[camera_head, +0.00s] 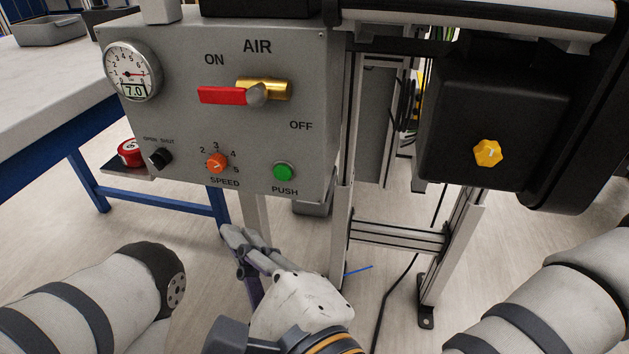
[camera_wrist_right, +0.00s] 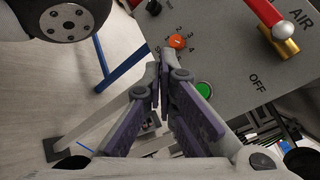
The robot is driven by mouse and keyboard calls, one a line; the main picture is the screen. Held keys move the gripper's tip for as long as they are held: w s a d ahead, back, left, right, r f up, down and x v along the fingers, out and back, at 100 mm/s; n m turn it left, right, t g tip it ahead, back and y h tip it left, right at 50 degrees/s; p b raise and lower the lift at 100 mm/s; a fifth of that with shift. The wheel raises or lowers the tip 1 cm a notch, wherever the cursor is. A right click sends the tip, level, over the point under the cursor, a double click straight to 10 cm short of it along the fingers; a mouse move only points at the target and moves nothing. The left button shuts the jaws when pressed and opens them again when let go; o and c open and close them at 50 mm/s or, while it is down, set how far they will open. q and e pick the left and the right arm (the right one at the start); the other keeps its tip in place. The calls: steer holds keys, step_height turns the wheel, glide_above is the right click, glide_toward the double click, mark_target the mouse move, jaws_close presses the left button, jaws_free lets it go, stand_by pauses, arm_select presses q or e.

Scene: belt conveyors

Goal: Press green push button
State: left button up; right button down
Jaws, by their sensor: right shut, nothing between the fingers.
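The green push button (camera_head: 284,171) sits at the lower right of the grey control panel (camera_head: 170,100), above the word PUSH. It also shows in the right wrist view (camera_wrist_right: 204,90), just right of the fingers. My right gripper (camera_head: 234,234) is below and to the left of the button in the head view, apart from it. Its fingertips meet in the right wrist view (camera_wrist_right: 160,62), and it is shut with nothing between them. My left gripper is not in view.
The panel also carries an orange speed knob (camera_head: 216,163), a black switch (camera_head: 160,158), a red-handled air valve (camera_head: 225,95) and a gauge (camera_head: 132,72). A red button (camera_head: 129,151) is at left. A black box with a yellow knob (camera_head: 488,153) stands at right.

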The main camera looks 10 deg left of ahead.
mark_target(282, 173)
steer(key=shift+w+d+r, duration=0.1)
steer(key=shift+w+r, duration=0.1)
steer(key=shift+r, duration=0.15)
steer(key=shift+w+d+b, duration=0.15)
steer(key=shift+w+b, duration=1.1)
steer(key=shift+w, duration=3.1)
steer(key=shift+w, duration=0.15)
steer(key=shift+w, duration=0.3)
